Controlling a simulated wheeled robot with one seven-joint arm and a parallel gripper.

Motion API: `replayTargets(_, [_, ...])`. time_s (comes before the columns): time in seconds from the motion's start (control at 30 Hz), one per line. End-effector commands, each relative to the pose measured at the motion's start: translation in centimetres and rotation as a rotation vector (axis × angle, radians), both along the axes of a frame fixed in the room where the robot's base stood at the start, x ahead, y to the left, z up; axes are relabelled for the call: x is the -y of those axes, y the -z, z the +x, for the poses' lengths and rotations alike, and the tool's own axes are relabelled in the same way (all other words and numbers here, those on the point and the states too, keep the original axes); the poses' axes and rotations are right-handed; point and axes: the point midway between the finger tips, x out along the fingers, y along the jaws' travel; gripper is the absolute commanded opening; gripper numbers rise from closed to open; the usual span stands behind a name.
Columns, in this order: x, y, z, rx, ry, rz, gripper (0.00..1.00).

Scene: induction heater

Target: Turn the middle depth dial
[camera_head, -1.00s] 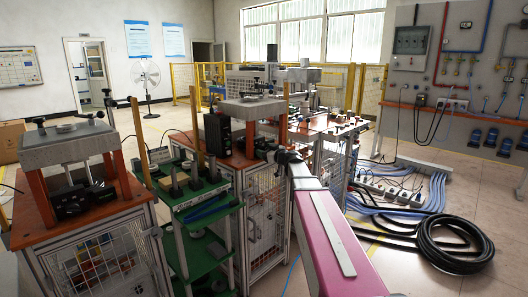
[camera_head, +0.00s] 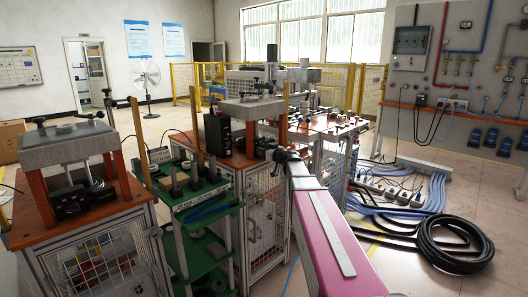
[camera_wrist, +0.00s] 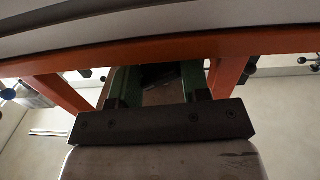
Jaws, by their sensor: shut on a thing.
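The middle station (camera_head: 246,160) is a wooden-framed stand with a heavy grey plate (camera_head: 250,108) on top. My gripper (camera_head: 274,153) is at its right front side, below the plate. In the wrist view, the two green-lined fingers of my gripper (camera_wrist: 158,80) reach under an orange frame bar (camera_wrist: 170,52). They are shut on a dark part between them, seemingly the middle depth dial (camera_wrist: 159,76). The dial's face and marks are hidden by shadow and by the fingers.
A similar station (camera_head: 75,190) stands at the left. A green shelf cart (camera_head: 195,205) stands between it and the middle station. Orange posts flank my gripper closely in the wrist view. A black hose coil (camera_head: 452,243) lies on the floor at the right.

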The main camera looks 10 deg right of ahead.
Motion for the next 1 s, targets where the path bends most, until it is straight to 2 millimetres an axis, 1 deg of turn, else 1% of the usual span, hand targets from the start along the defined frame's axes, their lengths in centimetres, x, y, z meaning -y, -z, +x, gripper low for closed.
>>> replayTargets(0.2, [-0.1, 0.03, -0.13, -0.061, -0.004, 0.082, 0.19])
replayTargets(0.5, [-0.12, 0.03, -0.15, -0.065, -0.004, 0.088, 0.19])
replayTargets(0.53, [-0.13, 0.03, -0.17, -0.065, -0.004, 0.088, 0.49])
replayTargets(0.57, [-0.13, 0.03, -0.17, -0.065, -0.004, 0.088, 0.59])
replayTargets(0.6, [-0.12, 0.03, -0.15, -0.065, -0.004, 0.088, 0.66])
replayTargets(0.87, [-0.03, 0.01, -0.13, -0.064, -0.002, 0.087, 0.66])
replayTargets(1.0, [0.45, -0.01, -0.95, -0.064, -0.001, 0.087, 0.66])
